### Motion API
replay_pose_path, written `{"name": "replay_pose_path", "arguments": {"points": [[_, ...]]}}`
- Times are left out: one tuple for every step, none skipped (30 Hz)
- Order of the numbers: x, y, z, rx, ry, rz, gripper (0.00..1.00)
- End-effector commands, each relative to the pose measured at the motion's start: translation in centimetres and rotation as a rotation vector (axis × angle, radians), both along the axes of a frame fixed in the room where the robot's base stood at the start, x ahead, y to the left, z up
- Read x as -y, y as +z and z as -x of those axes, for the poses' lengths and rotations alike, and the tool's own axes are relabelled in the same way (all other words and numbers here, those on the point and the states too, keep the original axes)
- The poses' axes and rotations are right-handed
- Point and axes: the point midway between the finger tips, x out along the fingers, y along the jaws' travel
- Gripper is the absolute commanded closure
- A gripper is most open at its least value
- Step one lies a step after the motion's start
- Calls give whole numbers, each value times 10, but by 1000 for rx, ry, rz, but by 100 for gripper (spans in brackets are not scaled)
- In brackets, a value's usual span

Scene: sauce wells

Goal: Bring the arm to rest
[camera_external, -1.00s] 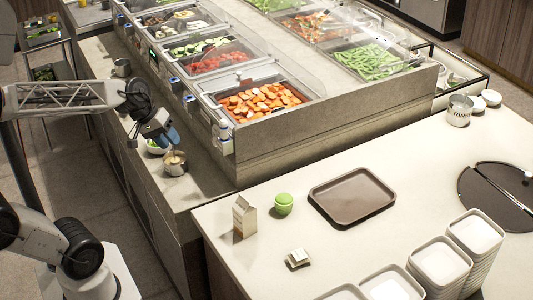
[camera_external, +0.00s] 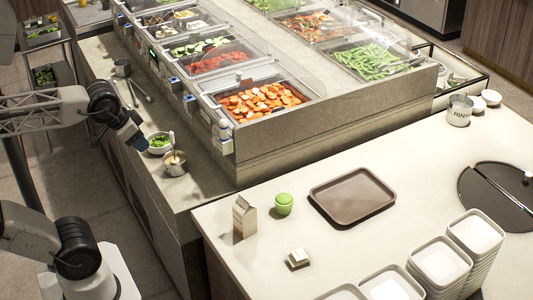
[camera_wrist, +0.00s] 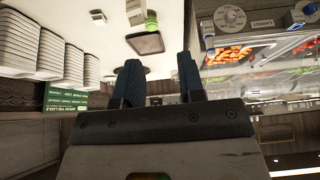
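My gripper (camera_external: 139,143) hangs at the end of my arm in the external view, at the left side of the narrow counter ledge. It appears to be just left of a white bowl of chopped greens (camera_external: 160,141). In the wrist view, the two dark blue fingers of my gripper (camera_wrist: 160,72) stand apart with nothing visible between them. A small metal pot (camera_external: 174,164) with light contents and something upright in it stands on the ledge, apart from the gripper.
The food bar (camera_external: 290,140) with glass guards rises right of the ledge. A metal cup (camera_external: 122,68) and utensils lie farther back. The front counter holds a carton (camera_external: 244,217), a green round item (camera_external: 284,204), a brown tray (camera_external: 352,218) and stacked white dishes (camera_external: 439,262).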

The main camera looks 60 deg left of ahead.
Motion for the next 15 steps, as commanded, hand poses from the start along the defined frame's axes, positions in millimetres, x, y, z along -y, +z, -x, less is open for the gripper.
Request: {"name": "replay_pose_path", "arguments": {"points": [[1,-5,-1,-14,-6,-4,64],[1,-10,-2,-26,-5,-3,64],[1,-14,-4,-39,-6,-2,64],[1,-18,-5,-50,-6,-2,64],[1,-22,-6,-61,-7,-2,64],[1,-27,-7,-76,-9,-1,64],[1,-32,-8,-87,-9,-1,64],[2,-36,-8,-99,-10,-1,64],[2,-41,-9,-115,-11,0,64],[2,-46,-10,-127,-11,0,64],[2,-50,-11,-140,-13,0,64],[2,-56,-12,-155,-14,1,64],[3,-61,-12,-168,-15,0,64],[3,-65,-13,-181,-16,1,64],[3,-71,-13,-196,-17,1,64]]}}
